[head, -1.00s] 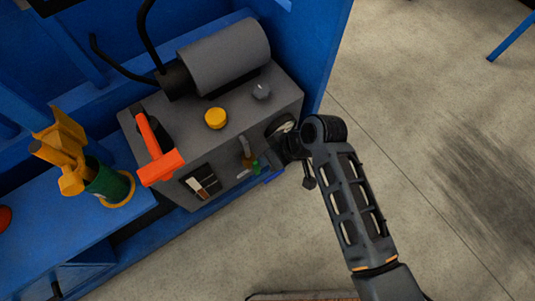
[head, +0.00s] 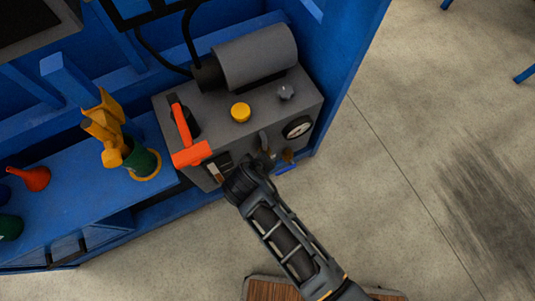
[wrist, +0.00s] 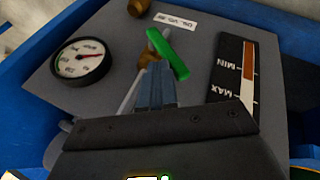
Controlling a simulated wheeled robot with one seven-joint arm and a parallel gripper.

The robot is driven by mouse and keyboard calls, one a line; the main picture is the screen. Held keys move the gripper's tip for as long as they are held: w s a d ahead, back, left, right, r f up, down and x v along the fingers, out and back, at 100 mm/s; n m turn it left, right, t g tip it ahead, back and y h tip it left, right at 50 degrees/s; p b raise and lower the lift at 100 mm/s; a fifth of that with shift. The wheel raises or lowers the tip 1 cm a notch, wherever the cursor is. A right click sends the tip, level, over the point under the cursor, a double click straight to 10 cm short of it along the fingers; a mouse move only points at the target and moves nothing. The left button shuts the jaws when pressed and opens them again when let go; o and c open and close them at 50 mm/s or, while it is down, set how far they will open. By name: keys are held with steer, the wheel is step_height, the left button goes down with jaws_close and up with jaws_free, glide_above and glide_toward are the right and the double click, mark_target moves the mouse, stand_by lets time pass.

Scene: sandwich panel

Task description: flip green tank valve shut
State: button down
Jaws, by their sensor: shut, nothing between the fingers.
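The green valve handle (wrist: 168,54) shows in the wrist view as a slanted bar on a brass fitting (wrist: 145,58), on the front of the grey tank unit. My gripper (wrist: 156,82) is shut and empty. Its fingertips are close beside the lower part of the green handle; I cannot tell whether they touch it. In the head view my gripper (head: 262,162) is at the front face of the grey unit (head: 222,92), and the green handle is hidden there behind my arm.
A pressure gauge (wrist: 82,58) and a MIN/MAX level window (wrist: 236,72) flank the valve. The unit's top has a yellow cap (head: 240,112), a grey knob (head: 286,92) and an orange handle (head: 190,146). Open floor lies to the right.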

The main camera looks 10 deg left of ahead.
steer(key=a+f+t+h+b, duration=0.1)
steer(key=b, duration=0.1)
steer(key=s+a+f+n+t+h+b, duration=0.1)
steer(key=f+h+b, duration=0.1)
steer(key=b, duration=0.1)
steer(key=s+a+f+t+h+b, duration=0.1)
steer(key=t+b, duration=0.1)
steer(key=shift+a+f+h, duration=0.1)
steer(key=shift+f+h, duration=0.1)
steer(key=shift+h, duration=0.2)
steer(key=shift+s+f+b, duration=0.15)
steer(key=shift+b, duration=0.15)
